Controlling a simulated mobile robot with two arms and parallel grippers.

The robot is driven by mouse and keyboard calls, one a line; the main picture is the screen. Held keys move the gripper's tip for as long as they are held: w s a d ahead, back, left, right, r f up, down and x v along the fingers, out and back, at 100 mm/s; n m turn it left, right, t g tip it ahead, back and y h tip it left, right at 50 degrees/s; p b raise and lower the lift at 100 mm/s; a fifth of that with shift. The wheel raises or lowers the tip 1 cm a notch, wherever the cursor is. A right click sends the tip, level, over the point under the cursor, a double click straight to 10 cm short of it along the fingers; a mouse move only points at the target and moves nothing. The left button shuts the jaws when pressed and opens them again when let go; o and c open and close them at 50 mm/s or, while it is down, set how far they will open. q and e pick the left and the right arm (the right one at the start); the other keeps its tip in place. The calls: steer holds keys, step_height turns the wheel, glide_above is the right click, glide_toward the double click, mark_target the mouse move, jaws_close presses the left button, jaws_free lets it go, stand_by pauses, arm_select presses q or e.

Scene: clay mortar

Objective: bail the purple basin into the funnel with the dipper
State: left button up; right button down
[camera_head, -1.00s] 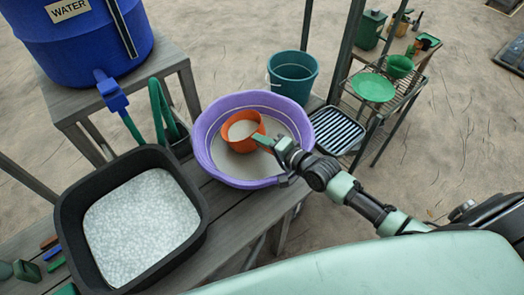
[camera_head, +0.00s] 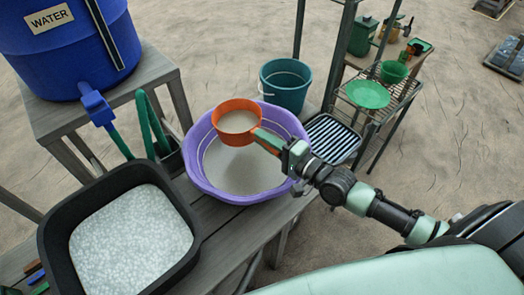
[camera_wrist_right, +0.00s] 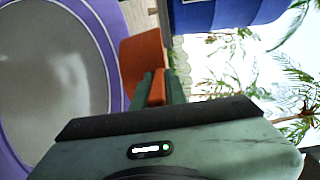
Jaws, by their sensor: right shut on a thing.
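The orange dipper (camera_head: 238,137) is held above the far part of the purple basin (camera_head: 190,168), roughly level, with grey liquid in its cup. My right gripper (camera_head: 276,146) is shut on the dipper's handle. The basin stands on the bench and holds grey liquid. In the right wrist view the dipper (camera_wrist_right: 142,55) is between my right fingers (camera_wrist_right: 157,85), with the basin (camera_wrist_right: 107,40) on the left. A wide green round piece (camera_head: 368,94) on the rack may be the funnel; I cannot tell for sure. My left gripper is not in view.
A black tub (camera_head: 190,240) of pale granular material stands left of the basin. A blue water barrel (camera_head: 60,70) is behind it. A teal bucket (camera_head: 284,90) and a striped tray (camera_head: 333,138) lie between the basin and the wire rack (camera_head: 395,108). A small green bowl (camera_head: 394,71) is farther back.

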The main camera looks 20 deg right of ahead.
steer(key=shift+d+r+t, duration=0.1)
steer(key=shift+r+t, duration=0.2)
steer(key=shift+r, duration=0.1)
steer(key=shift+s+r, duration=0.1)
steer(key=shift+r, duration=0.1)
steer(key=shift+y, duration=0.3)
